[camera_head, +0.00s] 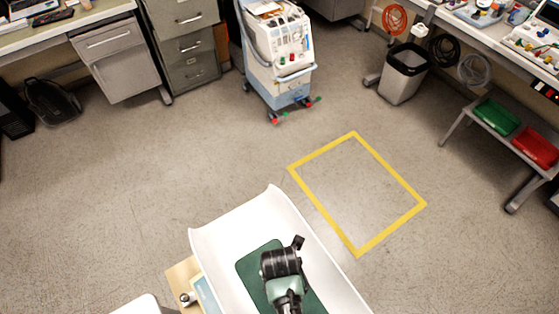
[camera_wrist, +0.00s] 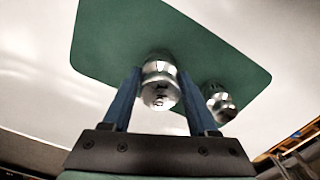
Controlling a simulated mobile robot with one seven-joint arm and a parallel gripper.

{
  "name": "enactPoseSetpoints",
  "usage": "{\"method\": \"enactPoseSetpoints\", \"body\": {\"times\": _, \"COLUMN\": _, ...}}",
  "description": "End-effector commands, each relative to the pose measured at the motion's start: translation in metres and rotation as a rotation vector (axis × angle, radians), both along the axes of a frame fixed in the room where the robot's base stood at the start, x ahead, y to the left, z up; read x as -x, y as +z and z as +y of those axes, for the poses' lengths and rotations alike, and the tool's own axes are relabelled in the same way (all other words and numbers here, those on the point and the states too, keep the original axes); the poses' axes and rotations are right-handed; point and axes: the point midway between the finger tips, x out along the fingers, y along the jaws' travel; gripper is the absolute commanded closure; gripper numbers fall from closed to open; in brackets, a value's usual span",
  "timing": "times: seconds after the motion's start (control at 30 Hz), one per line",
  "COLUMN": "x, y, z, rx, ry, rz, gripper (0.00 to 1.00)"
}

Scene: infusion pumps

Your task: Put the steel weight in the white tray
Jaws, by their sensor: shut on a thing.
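My gripper (camera_wrist: 160,78) has its two blue fingers shut on a steel weight (camera_wrist: 160,92), a shiny cylinder with a narrower neck and dark markings. The held weight is seen against the green mat (camera_wrist: 105,35) of the white tray (camera_wrist: 45,60); I cannot tell whether it touches the mat. A second steel weight (camera_wrist: 220,103) shows to the right of the fingers, by the mat's edge. In the head view, my gripper (camera_head: 281,263) is over the curved white tray (camera_head: 222,222) and green mat (camera_head: 249,266); its fingers and the held weight are hidden there.
A wooden board (camera_head: 183,275) with a small metal piece (camera_head: 184,298) is left of the tray. A yellow floor outline (camera_head: 390,177) lies at its right. A wheeled medical machine (camera_head: 280,60), drawers (camera_head: 187,45) and a bin (camera_head: 403,75) stand farther back. The floor between is clear.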

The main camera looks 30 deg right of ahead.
Motion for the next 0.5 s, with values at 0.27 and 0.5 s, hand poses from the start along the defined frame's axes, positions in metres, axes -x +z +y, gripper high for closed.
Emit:
{"method": "enactPoseSetpoints", "body": {"times": 0.27, "x": 0.0000, "y": -0.0009, "z": 0.0001, "rx": 0.000, "ry": 0.000, "rz": 0.000, "gripper": 0.11}}
{"method": "enactPoseSetpoints", "body": {"times": 0.5, "x": 0.0000, "y": 0.0011, "z": 0.0000, "rx": 0.000, "ry": 0.000, "rz": 0.000, "gripper": 0.11}}
